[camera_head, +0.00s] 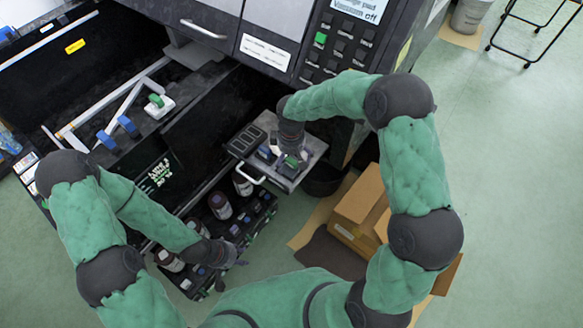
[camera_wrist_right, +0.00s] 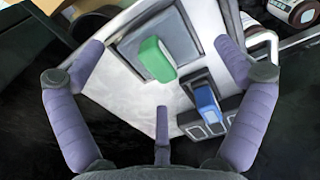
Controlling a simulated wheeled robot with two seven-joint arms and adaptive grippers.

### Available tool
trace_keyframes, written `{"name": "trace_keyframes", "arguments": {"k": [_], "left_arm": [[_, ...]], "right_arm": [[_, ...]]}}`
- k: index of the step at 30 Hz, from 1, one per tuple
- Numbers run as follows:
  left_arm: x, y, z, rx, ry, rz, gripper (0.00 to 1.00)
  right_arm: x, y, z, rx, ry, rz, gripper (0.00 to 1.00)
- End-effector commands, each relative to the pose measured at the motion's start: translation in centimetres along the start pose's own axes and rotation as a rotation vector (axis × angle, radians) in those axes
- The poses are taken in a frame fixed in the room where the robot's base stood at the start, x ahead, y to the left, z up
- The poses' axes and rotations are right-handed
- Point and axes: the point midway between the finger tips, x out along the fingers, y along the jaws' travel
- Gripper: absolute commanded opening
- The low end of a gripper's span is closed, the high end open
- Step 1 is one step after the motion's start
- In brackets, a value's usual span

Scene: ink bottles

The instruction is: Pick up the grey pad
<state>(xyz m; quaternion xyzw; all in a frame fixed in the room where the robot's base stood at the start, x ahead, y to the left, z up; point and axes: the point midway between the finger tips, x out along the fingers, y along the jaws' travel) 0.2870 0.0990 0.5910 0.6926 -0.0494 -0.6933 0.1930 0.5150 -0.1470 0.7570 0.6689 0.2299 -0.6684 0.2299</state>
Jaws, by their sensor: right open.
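A grey square pad (camera_wrist_right: 187,36) with a green block-shaped grip (camera_wrist_right: 153,60) lies on the pale metal tray (camera_wrist_right: 118,98) in the right wrist view. In the head view the green grip (camera_head: 291,162) shows on the tray, with the pad mostly hidden by my gripper. My right gripper (camera_head: 289,150) is above it, pointing down. In the wrist view its fingers (camera_wrist_right: 160,76) are spread around the pad's area, with nothing between them. My left gripper (camera_head: 228,255) is low beside the bottle rack; its finger opening is too small to tell.
A blue-gripped piece (camera_wrist_right: 207,103) sits close beside the pad. A black slotted plate (camera_head: 245,140) lies on the tray's left. Several bottles (camera_head: 220,205) stand in the rack below. A cardboard box (camera_head: 360,205) is on the floor right of the tray. A machine panel (camera_head: 335,45) rises behind.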

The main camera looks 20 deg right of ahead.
Motion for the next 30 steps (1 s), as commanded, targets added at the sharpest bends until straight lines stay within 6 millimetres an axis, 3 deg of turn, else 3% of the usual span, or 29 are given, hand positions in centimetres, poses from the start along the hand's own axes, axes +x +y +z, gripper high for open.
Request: {"name": "trace_keyframes", "arguments": {"k": [1,5,13,20,30], "left_arm": [[0.8,-0.3,0.0,0.000,0.000,0.000,0.40],[1.4,-0.5,0.0,0.000,0.000,0.000,0.40],[1.4,-0.5,-0.1,0.000,0.000,0.000,0.40],[1.4,-0.5,-0.1,0.000,0.000,0.000,0.40],[1.3,-0.5,-0.1,0.000,0.000,0.000,0.40]], "right_arm": [[1.2,0.1,0.1,0.000,-0.002,-0.001,1.00],[2.8,0.1,0.1,-0.001,-0.002,-0.001,1.00],[2.9,0.1,0.1,0.000,0.000,0.000,1.00],[2.9,0.1,0.1,0.000,-0.001,0.000,0.35],[2.8,0.1,0.1,0.000,-0.001,-0.001,0.35]]}}
